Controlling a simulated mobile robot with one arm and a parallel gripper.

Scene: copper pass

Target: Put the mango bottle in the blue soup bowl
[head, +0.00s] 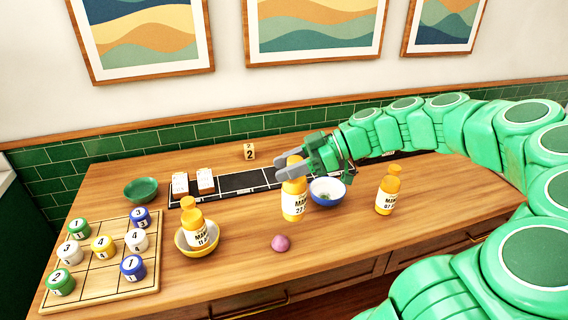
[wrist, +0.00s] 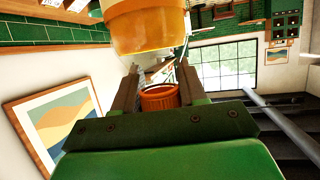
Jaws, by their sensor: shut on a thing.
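My gripper (head: 291,170) is shut on a mango bottle (head: 294,201), an orange bottle with a white label, held near its cap. It hangs roughly upright just left of the blue soup bowl and looks raised off the table. In the wrist view its orange cap (wrist: 160,97) sits between my fingers, with the body (wrist: 148,28) beyond. The blue soup bowl (head: 327,192), blue outside and white inside, stands on the table, partly hidden behind the bottle; something small and greenish shows inside it. A second bottle (head: 387,190) stands to the right. A third (head: 196,225) is in a yellow bowl.
The yellow bowl (head: 198,250) stands front left of the bottle. A purple onion-like item (head: 281,243) lies at the front. A wooden board (head: 95,285) with numbered jars is at the left. A green bowl (head: 141,189) and a black strip (head: 240,183) lie behind.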

